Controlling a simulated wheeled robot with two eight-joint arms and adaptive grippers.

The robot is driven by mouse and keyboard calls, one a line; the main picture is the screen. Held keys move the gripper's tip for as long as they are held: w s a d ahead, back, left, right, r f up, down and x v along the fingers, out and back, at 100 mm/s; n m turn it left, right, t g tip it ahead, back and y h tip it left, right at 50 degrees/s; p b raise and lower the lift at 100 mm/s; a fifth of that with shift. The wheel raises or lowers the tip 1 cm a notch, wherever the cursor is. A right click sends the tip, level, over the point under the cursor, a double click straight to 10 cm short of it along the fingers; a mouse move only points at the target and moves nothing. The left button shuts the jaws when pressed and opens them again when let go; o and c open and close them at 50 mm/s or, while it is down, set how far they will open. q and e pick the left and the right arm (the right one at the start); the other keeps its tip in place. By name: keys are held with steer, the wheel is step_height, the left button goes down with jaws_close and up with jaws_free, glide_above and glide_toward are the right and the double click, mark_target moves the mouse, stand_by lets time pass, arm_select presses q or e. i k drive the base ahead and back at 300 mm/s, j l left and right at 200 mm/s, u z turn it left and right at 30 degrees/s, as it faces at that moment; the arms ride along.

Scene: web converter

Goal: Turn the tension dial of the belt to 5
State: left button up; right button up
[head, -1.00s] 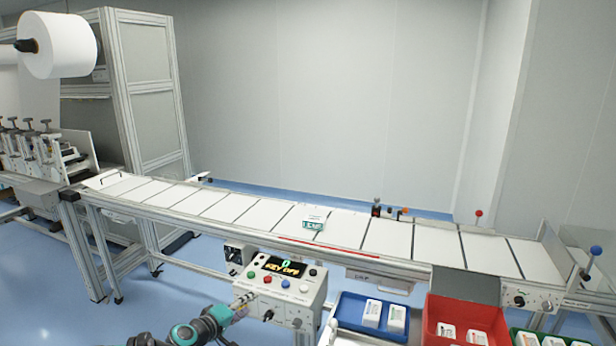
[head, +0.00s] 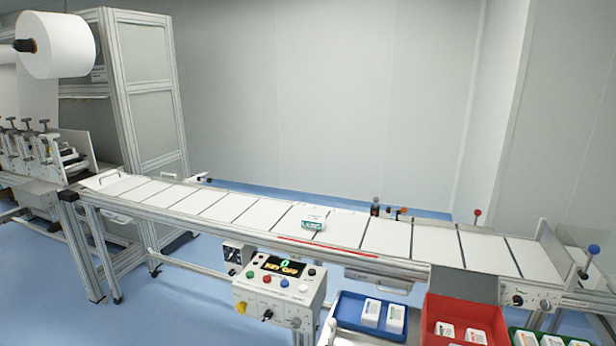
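The belt (head: 375,236) runs across the view as a row of white panels with dark gaps. A black dial (head: 517,300) sits on a plate at its right front end, with small markings too small to read. Another dark knob (head: 236,252) is on a small box under the belt, left of the control box. The control box (head: 277,303) has a display (head: 284,266) with a green 0 and orange text that seems to read KEY OFF. I cannot tell which knob is the tension dial. Neither of my grippers is in view.
A small white and green carton (head: 313,223) lies on the belt. Blue (head: 345,329), red (head: 432,318) and green (head: 516,338) bins with white packs stand in front, at the right. A yellow knob (head: 241,308) is at the control box's left side. Floor at the left front is clear.

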mark_target(517, 300)
steer(key=z, duration=1.5)
